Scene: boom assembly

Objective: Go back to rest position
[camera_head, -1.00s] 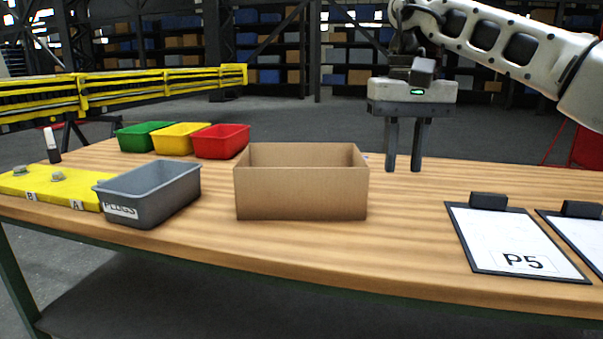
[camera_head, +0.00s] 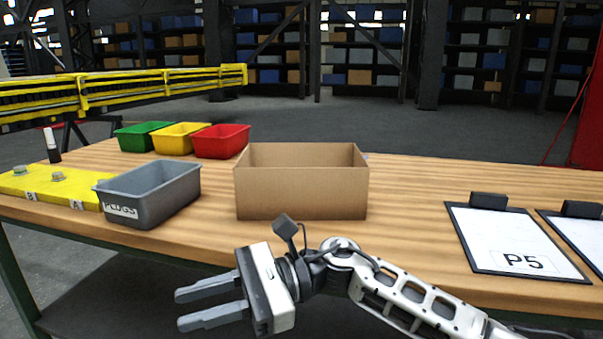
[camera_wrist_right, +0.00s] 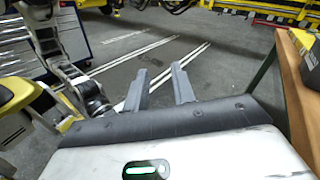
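My right gripper (camera_head: 211,304) is in front of the table's near edge in the head view, its fingers pointing left. Its two fingers are apart with nothing between them. In the right wrist view its fingers (camera_wrist_right: 160,88) also show apart and empty, over the grey floor. My left gripper is not in the head view; an arm with dark joints (camera_wrist_right: 75,70) shows at the left of the right wrist view, but no fingers can be made out there.
The wooden table (camera_head: 420,240) holds an open cardboard box (camera_head: 300,195), a grey PLUGS bin (camera_head: 160,200), green (camera_head: 140,138), yellow (camera_head: 175,142) and red bins (camera_head: 220,144), a yellow block (camera_head: 50,188) and clipboards (camera_head: 515,245). A yellow conveyor (camera_head: 130,90) stands behind at left.

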